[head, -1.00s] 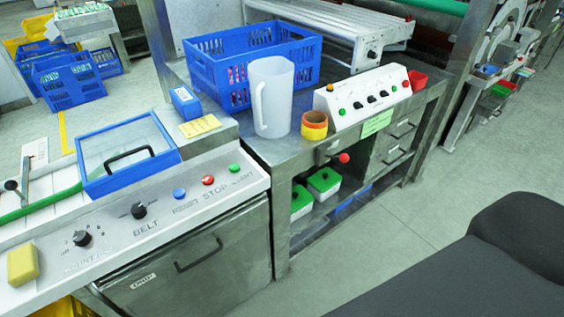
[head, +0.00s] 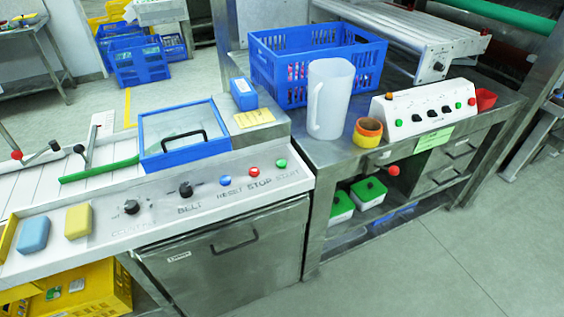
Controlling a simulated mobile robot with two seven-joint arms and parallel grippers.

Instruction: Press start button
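The start button is the green button (head: 282,163) on the sloped grey control panel (head: 160,219), at the panel's right end above the label START. A red stop button (head: 254,171) and a blue reset button (head: 226,180) sit to its left. Two black knobs, one of them the belt knob (head: 186,189), are further left. All three buttons are uncovered. Neither of my grippers shows in the head view.
A blue-framed lid (head: 183,136) with a black handle lies behind the panel. A white jug (head: 329,98), a blue crate (head: 315,67) and an orange-yellow cup (head: 368,131) stand on the bench at right. The floor (head: 440,240) in front is clear.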

